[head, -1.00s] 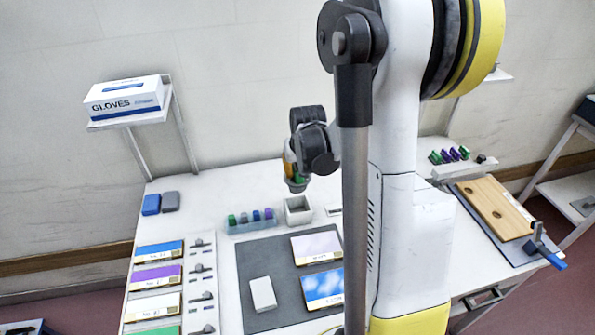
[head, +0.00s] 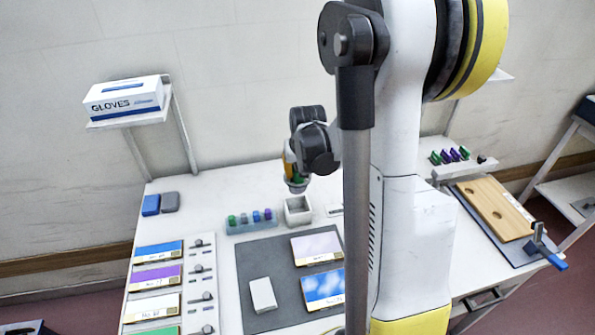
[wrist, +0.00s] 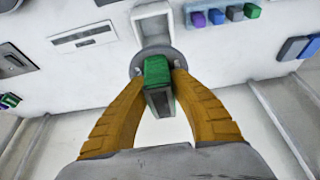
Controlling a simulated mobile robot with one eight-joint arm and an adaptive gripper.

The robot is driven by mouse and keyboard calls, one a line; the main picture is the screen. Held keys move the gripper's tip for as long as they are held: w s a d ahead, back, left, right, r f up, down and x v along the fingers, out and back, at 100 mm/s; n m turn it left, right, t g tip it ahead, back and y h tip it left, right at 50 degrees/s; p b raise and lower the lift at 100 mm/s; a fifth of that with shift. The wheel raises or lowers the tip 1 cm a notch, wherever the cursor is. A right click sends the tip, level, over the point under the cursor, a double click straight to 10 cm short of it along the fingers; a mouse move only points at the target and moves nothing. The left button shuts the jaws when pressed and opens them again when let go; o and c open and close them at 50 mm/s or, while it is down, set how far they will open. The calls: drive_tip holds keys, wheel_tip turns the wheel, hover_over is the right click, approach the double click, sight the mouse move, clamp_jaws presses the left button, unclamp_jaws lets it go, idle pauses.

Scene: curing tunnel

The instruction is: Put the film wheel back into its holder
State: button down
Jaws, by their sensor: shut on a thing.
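My gripper (wrist: 158,80) is shut on a green block (wrist: 157,70) that sits on a grey round disc (wrist: 135,67); together they look like the film wheel. In the head view the grey disc (head: 296,188) hangs below my fingers, just behind the small open grey-white box (head: 298,211), which may be the holder. In the wrist view the box (wrist: 152,24) shows beyond the disc. The disc is partly hidden by the green block and my fingers. I cannot tell whether it touches the box or table.
A rack of small coloured blocks (head: 252,221) stands left of the box. A grey mat (head: 275,272) with panels and a white block (head: 263,295) lies in front. Blue and grey blocks (head: 160,204) are at far left. The table behind them is mostly clear.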

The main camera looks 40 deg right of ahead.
sight(297, 193)
drive_tip(key=shift+f, duration=0.1)
drive_tip(key=shift+f+b, duration=5.25)
drive_tip(key=shift+f, duration=0.65)
drive_tip(key=c, duration=0.7)
unclamp_jaws()
drive_tip(key=shift+r, duration=0.1)
drive_tip(key=shift+r+p, duration=2.55)
drive_tip(key=shift+r, duration=0.95)
